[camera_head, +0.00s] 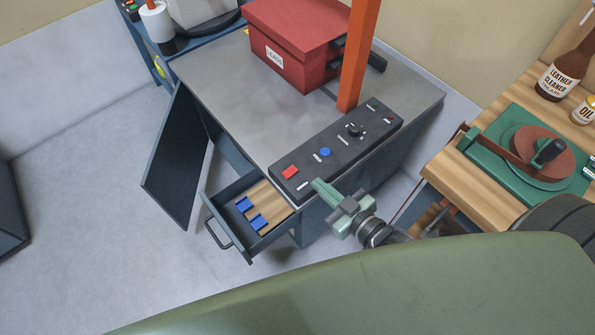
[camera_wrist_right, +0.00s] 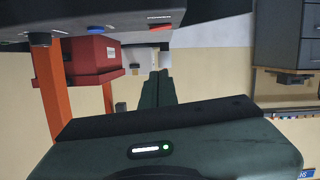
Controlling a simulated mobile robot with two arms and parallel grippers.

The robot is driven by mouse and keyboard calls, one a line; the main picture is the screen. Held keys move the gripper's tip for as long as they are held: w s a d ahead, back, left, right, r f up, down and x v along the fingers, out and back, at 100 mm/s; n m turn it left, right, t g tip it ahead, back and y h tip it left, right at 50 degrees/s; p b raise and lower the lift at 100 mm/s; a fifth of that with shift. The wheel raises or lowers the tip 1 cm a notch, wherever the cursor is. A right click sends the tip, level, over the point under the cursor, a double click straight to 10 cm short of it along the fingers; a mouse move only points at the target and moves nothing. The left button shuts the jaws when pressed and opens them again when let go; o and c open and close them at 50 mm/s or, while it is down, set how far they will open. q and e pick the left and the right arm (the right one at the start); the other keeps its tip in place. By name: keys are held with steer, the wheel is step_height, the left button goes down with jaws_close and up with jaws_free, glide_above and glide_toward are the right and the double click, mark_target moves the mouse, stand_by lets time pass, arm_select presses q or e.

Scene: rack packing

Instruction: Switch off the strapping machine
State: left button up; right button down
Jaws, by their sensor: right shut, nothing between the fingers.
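The strapping machine has a grey top (camera_head: 230,100) and a black control panel (camera_head: 340,145) along its front edge. Contact with the panel cannot be told. In the right wrist view the shut fingers (camera_wrist_right: 158,88) show below the red button (camera_wrist_right: 161,28) and blue button (camera_wrist_right: 95,29). My left gripper is not in view.
An orange post (camera_head: 360,55) and a red box (camera_head: 295,45) stand on the machine top. An open drawer (camera_head: 233,236) with blue-and-tan items juts out at the front, beside an open door (camera_head: 175,160). A wooden bench (camera_head: 450,185) with a green device stands right.

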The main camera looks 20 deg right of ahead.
glide_above(299, 178)
steer(key=shift+s+a+f, duration=0.1)
steer(key=shift+s+f, duration=0.05)
steer(key=shift+f, duration=0.4)
steer(key=shift+s+a+f, duration=0.1)
steer(key=shift+f, duration=0.45)
steer(key=f, duration=0.2)
steer(key=shift+w+f, duration=0.25)
steer(key=shift+f, duration=0.1)
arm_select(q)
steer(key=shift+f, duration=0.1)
arm_select(e)
steer(key=shift+d+f, duration=0.15)
steer(key=shift+f, duration=0.65)
